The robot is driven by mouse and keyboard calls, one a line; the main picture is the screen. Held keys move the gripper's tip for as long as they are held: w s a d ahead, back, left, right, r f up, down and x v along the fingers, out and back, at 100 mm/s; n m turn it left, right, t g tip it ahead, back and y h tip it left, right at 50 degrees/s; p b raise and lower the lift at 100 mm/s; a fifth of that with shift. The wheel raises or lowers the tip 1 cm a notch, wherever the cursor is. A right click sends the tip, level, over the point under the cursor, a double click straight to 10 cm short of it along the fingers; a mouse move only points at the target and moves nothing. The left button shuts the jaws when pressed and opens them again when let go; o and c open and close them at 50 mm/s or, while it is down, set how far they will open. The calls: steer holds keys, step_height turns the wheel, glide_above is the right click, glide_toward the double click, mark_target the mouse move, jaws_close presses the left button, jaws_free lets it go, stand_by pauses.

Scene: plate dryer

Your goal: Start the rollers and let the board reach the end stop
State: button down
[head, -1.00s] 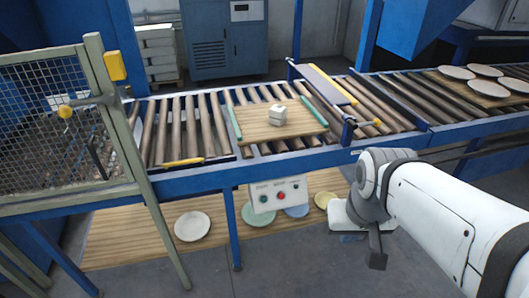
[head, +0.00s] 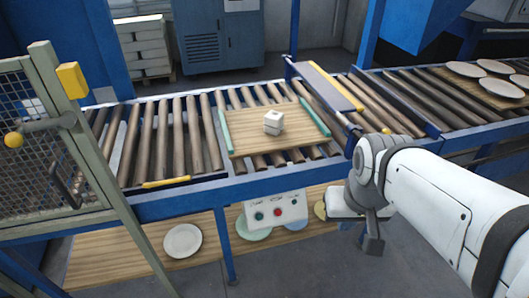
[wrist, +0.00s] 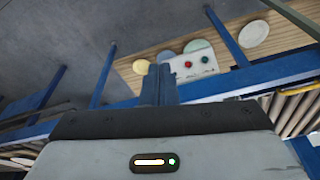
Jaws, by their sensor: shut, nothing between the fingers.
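The wooden board (head: 247,142) lies on the brown rollers (head: 155,145) of the blue conveyor, between two green strips. A small white block stack (head: 273,122) sits on it. A white control box (head: 288,210) with a green button (head: 259,215), a red button (head: 277,212) and a dark button hangs below the front rail. It also shows in the wrist view (wrist: 194,66). My gripper (head: 373,244) is shut and empty, to the right of the box and apart from it. Its fingers also show in the wrist view (wrist: 160,84). I cannot tell which part is the end stop.
A mesh guard (head: 45,150) stands at the left. A yellow-edged crossbar (head: 325,86) spans the conveyor right of the board. More plates (head: 497,86) lie on another board at the far right. A lower wooden shelf (head: 110,250) holds a white plate (head: 183,241) and coloured plates.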

mark_target(259, 217)
steer(key=shift+a, duration=0.15)
steer(key=w+a+f+m+g+y+b, duration=0.2)
steer(key=a+f+m+y+b, duration=0.25)
steer(key=a+f+b, duration=0.5)
steer(key=w+a+f+m+g+y+b, duration=0.2)
steer(key=a+f+m+y+b, duration=0.4)
steer(key=f, duration=0.6)
steer(key=w+d+f+m+t+y+b, duration=0.1)
steer(key=w+f+m+t+y+b, duration=0.3)
steer(key=w+f+m+t+b, duration=0.6)
steer(key=w+f+m+b, duration=0.2)
steer(key=w+f+b, duration=0.2)
steer(key=w+f, duration=0.2)
steer(key=shift+w+d+f+b, duration=0.2)
steer(key=shift+w+b, duration=0.1)
steer(key=shift+w, duration=0.15)
steer(key=shift+w+m, duration=0.1)
steer(key=shift+m, duration=0.15)
steer(key=shift+w+a+f+b, duration=0.45)
steer(key=shift+w+f, duration=0.25)
steer(key=shift+w, duration=0.5)
steer(key=shift+w+a+f+b, duration=0.3)
steer(key=shift+w+f+b, duration=0.35)
steer(key=shift+w, duration=0.5)
steer(key=shift+w+a+f+b, duration=0.35)
steer(key=shift+w+f, duration=0.45)
steer(key=shift+w, duration=0.4)
